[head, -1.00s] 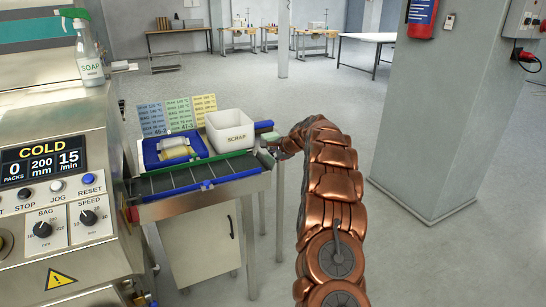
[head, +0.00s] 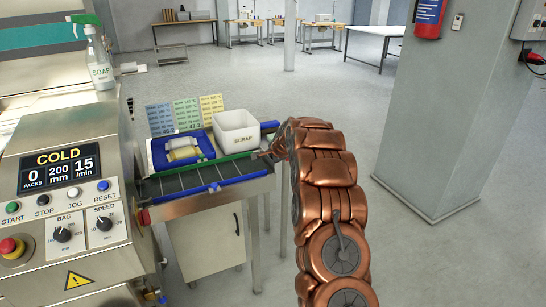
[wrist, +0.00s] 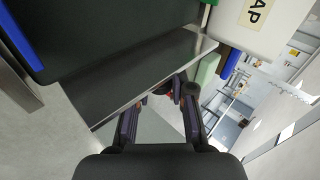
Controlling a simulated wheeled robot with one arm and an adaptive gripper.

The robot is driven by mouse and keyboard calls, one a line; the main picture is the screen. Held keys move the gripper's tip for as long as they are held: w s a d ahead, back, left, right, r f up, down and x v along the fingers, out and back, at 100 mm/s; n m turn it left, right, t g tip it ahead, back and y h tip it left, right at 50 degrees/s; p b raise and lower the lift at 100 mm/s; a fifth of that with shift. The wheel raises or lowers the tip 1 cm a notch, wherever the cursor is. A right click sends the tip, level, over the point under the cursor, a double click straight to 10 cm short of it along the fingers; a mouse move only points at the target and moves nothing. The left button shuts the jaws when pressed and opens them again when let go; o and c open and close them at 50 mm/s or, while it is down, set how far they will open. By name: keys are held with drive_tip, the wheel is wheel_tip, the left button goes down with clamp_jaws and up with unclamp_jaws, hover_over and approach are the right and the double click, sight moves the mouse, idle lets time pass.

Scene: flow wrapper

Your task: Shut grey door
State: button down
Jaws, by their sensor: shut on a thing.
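A pale grey door panel (head: 207,245) hangs under the conveyor table in the head view, with a small dark handle (head: 237,225) near its right edge. I cannot tell whether it is fully shut. My gripper (head: 262,154) is at the right end of the conveyor, above and right of this door, and apart from it; my copper arm hides part of it. In the wrist view, my gripper (wrist: 161,92) has its fingers around a small dark thing with some red, beside the table's metal edge. I cannot make out what it is.
The wrapper machine (head: 65,180) stands at left. A table leg (head: 256,245) stands right of the door. A grey pillar (head: 440,110) is at right; the floor between is open.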

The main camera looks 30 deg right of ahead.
drive_tip(key=c, duration=1)
unclamp_jaws()
drive_tip(key=shift+r, duration=0.1)
drive_tip(key=shift+v, duration=5.9)
drive_tip(key=shift+s, duration=0.1)
